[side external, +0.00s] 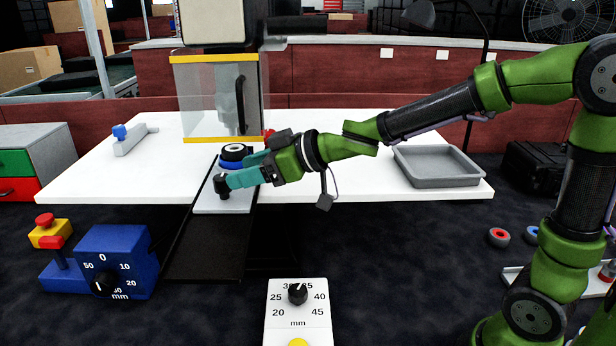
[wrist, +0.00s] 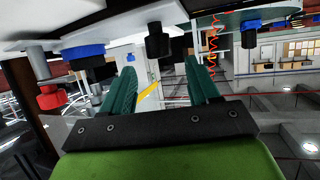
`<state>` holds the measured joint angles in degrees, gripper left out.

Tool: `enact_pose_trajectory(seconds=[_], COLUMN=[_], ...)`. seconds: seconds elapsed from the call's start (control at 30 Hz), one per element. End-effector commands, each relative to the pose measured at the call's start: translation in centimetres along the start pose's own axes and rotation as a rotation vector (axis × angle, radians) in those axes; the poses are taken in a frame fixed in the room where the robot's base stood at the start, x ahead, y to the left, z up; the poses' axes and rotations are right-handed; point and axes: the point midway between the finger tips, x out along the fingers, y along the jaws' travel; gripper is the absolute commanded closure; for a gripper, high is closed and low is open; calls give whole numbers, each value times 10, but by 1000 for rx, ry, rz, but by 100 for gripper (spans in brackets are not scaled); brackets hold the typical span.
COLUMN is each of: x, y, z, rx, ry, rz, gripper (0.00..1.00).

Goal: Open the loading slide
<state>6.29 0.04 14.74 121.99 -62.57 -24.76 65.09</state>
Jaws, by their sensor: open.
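The loading slide (side external: 235,200) is a light grey plate on a dark rail, sticking out past the front edge of the white table. A black knob (side external: 222,186) stands upright near its front end. A blue and black round part (side external: 233,156) sits further back, in front of the clear-walled machine. My gripper (side external: 228,180) has teal fingers and is at the knob in the side view. In the wrist view the fingers of my gripper (wrist: 161,75) are apart, with the black knob (wrist: 158,42) showing between and beyond the tips. I cannot tell if they touch it.
The machine (side external: 220,100) has clear guards with yellow edges. A grey tray (side external: 437,166) lies at the table's right. A blue dial box (side external: 115,262) and a white dial panel (side external: 298,315) stand in front. The dark rail (side external: 205,250) slopes forward below the slide.

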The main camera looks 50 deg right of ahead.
Motion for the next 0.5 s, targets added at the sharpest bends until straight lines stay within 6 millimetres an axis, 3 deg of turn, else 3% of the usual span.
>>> enact_pose_trajectory(seconds=[0.2,0.5], x=[41,64], y=[-1,0], z=[2,1], rx=[3,1], ry=[-4,-1], rz=[-2,1], gripper=[40,40])
